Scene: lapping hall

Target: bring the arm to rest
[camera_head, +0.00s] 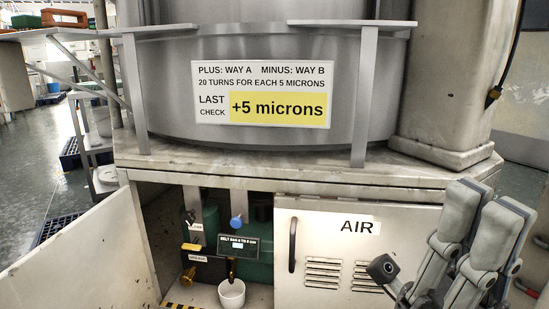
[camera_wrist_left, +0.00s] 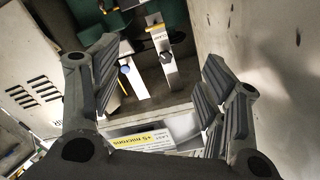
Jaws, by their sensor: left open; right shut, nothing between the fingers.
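My right gripper (camera_head: 484,215) is at the lower right of the head view, in front of the AIR door's right end. Its fingers point up and are shut with nothing held. My left gripper (camera_wrist_left: 160,75) shows only in the left wrist view. Its two fingers stand wide apart, with nothing between them. Beyond them is the open cabinet compartment with a blue knob (camera_wrist_left: 125,69) and a labelled upright strip (camera_wrist_left: 160,55). The left arm does not show in the head view.
The cabinet's left door (camera_head: 85,255) stands open; the AIR door (camera_head: 345,255) is shut. A white cup (camera_head: 231,294) stands in the compartment below a brass spout (camera_head: 232,270). A blue knob (camera_head: 237,221) is above. A sign (camera_head: 261,94) reads "+5 microns".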

